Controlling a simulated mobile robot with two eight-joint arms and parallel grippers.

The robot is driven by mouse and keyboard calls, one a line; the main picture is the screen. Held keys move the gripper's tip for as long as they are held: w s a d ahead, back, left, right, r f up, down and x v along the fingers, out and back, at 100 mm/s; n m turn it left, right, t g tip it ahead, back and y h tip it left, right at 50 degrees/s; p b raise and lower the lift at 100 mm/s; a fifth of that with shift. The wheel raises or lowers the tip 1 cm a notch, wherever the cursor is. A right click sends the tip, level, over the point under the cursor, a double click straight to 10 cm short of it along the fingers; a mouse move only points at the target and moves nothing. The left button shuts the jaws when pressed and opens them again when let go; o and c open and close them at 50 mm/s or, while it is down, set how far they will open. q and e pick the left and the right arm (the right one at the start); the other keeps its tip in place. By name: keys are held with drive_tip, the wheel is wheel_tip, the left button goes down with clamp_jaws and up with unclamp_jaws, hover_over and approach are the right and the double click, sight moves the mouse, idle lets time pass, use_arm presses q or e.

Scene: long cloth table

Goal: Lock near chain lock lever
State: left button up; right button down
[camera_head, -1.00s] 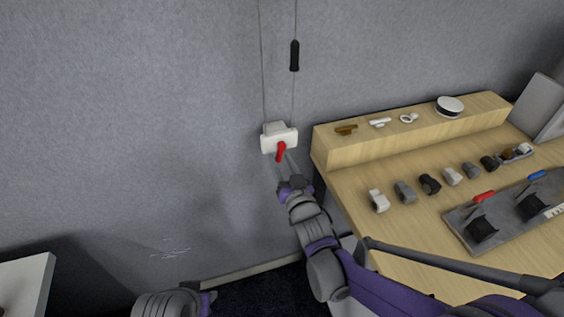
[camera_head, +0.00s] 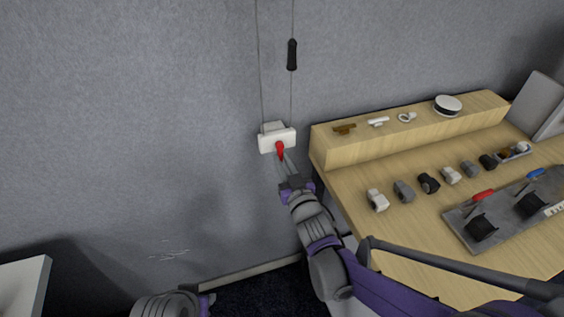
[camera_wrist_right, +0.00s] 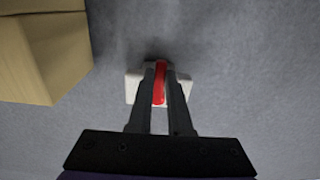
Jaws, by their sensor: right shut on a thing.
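The chain lock is a white box (camera_head: 270,141) on the grey wall, with two thin cords rising from it. Its red lever (camera_head: 280,151) points down from the front of the box. My right gripper (camera_head: 282,160) reaches up to it from below. In the right wrist view the red lever (camera_wrist_right: 159,84) lies between the two fingers of the right gripper (camera_wrist_right: 161,92), which are shut on it; the white box (camera_wrist_right: 131,88) shows behind them. Of my left arm only a part shows at the bottom edge; its gripper fingers cannot be made out.
A wooden table (camera_head: 365,238) with a raised shelf (camera_head: 395,137) stands to the right, its edge close to my right arm. Several small fittings stand on it. A black handle (camera_head: 292,55) hangs on the right cord. The wall left of the lock is clear.

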drive_tip(key=c, duration=0.8)
unclamp_jaws()
drive_tip(key=shift+c, duration=0.2)
drive_tip(key=v, duration=1.1)
drive_tip(key=shift+w, duration=0.1)
drive_tip(key=s+d+m+g+h+p, duration=0.3)
drive_tip(key=s+d+g+h+p, duration=0.2)
drive_tip(key=d, duration=0.5)
drive_tip(key=s+d+g+p, duration=0.1)
drive_tip(key=s+g+p, duration=0.1)
drive_tip(key=s, duration=0.4)
drive_tip(key=s+d+f+g+p, duration=0.1)
drive_tip(key=s+d+g+p, duration=0.1)
drive_tip(key=s+g, duration=0.2)
drive_tip(key=s, duration=0.3)
drive_tip(key=shift+s+m+g+h, duration=0.25)
drive_tip(key=shift+m+g+h, duration=0.05)
drive_tip(key=shift+m+g, duration=0.1)
